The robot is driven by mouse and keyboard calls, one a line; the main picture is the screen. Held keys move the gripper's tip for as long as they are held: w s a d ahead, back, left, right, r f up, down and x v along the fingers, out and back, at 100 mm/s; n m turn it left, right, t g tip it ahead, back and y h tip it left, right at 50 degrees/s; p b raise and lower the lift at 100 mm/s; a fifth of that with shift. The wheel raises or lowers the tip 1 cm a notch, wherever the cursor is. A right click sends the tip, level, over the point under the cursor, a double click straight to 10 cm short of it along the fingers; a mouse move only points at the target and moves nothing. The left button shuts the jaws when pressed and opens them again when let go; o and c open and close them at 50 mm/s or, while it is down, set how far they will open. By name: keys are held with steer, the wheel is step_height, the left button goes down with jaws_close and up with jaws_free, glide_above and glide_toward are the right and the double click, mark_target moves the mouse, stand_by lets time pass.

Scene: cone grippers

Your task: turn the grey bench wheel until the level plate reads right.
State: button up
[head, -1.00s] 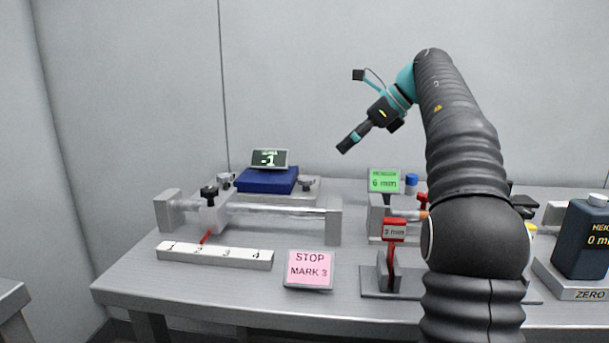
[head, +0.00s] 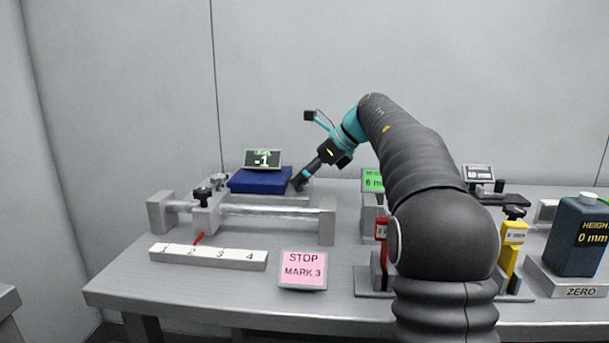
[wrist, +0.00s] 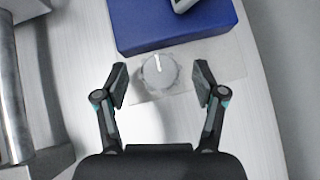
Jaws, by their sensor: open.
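The grey bench wheel (wrist: 159,74), a round knob with a white mark near its top edge, sits between my fingers in the wrist view. In the head view it is mostly hidden by my gripper (head: 298,182). In the wrist view my gripper (wrist: 160,84) is open, with one finger on each side of the wheel and a visible gap on both sides. The blue level plate (head: 258,182) lies left of the gripper in the head view; its small dark display (head: 262,159) reads -1. The blue plate (wrist: 180,36) is just beyond the wheel in the wrist view.
A rail with a slider (head: 207,215) and a numbered scale (head: 208,257) stand in front. A pink STOP MARK 3 sign (head: 303,268) is near the front edge. Right are a green display (head: 373,180), a yellow clamp (head: 511,245) and a dark HEIGHT bottle (head: 580,238).

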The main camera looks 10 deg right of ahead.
steer(key=c, duration=1.1)
steer(key=shift+c, duration=0.2)
steer(key=shift+s+m, duration=0.1)
steer(key=shift+m, duration=0.2)
steer(key=m+t, duration=0.1)
steer(key=m+t+h, duration=0.1)
steer(key=shift+s+a+m+h, duration=0.1)
steer(key=shift+a+m+h, duration=0.1)
steer(key=shift+m+h, duration=0.1)
steer(key=shift+s+a+m+t+h, duration=0.15)
steer(key=shift+m+t+h, duration=0.65)
steer(key=shift+m+h, duration=0.85)
steer(key=shift+m, duration=0.55)
steer(key=o, duration=1.1)
